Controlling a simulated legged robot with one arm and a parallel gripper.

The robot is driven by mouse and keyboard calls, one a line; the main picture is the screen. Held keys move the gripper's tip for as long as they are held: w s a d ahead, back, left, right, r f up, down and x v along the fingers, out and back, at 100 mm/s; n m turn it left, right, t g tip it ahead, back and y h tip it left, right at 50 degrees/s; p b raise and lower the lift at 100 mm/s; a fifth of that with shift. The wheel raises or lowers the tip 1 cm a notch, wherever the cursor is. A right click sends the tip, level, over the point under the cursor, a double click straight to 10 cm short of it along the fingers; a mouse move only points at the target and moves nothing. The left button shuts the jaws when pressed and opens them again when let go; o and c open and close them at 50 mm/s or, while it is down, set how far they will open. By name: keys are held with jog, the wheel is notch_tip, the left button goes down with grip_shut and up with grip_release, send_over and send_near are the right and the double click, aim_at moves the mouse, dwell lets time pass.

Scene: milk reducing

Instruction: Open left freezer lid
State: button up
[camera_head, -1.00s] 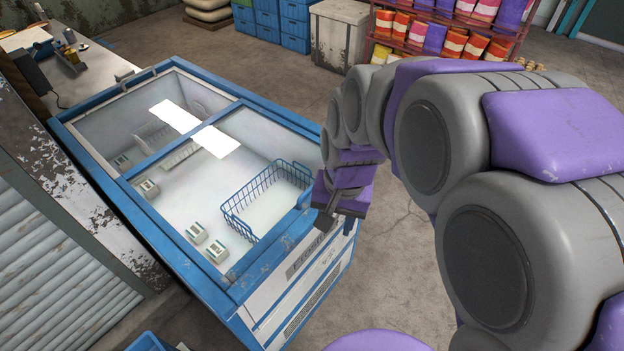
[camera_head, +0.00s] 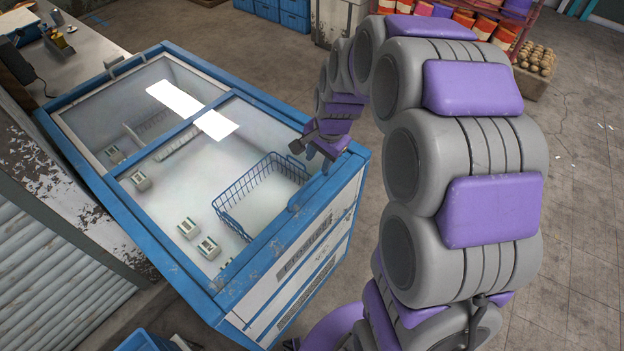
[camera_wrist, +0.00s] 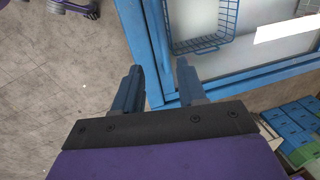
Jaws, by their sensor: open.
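The chest freezer has a blue frame (camera_head: 178,262) and glass lids, and it fills the left half of the head view. The near glass lid (camera_head: 160,205) and the far glass lid (camera_head: 85,125) both look closed. A blue handle (camera_head: 302,194) sits on the near lid's right side. My gripper (camera_head: 312,150) is over the freezer's right edge, close to that handle, and is empty. In the wrist view my gripper (camera_wrist: 158,75) is open, its fingers apart above the blue freezer edge (camera_wrist: 150,45). I cannot tell whether it touches the edge.
A blue wire basket (camera_head: 245,190) and several small cartons (camera_head: 188,228) lie inside the freezer under the glass. A counter (camera_head: 75,65) stands at the far left. Blue crates (camera_head: 293,20) and a shelf of bags (camera_head: 470,20) stand behind.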

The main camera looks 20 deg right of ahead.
aim_at(309, 182)
jog(key=a+f, duration=0.1)
jog(key=f, duration=0.2)
jog(key=w+f+b, duration=0.1)
jog(key=f, duration=0.2)
jog(key=a+f, duration=0.1)
jog(key=f, duration=0.2)
jog(key=shift+w+a+b, duration=0.2)
jog(key=shift+a+b, duration=0.15)
jog(key=shift+w+d+f, duration=0.1)
jog(key=shift+d+f, duration=0.15)
jog(key=shift+f, duration=0.15)
jog(key=shift+d, duration=0.35)
jog(key=shift+c, duration=0.3)
jog(key=shift+a, duration=0.45)
jog(key=c, duration=0.5)
jog(key=shift+d, duration=0.1)
grip_shut()
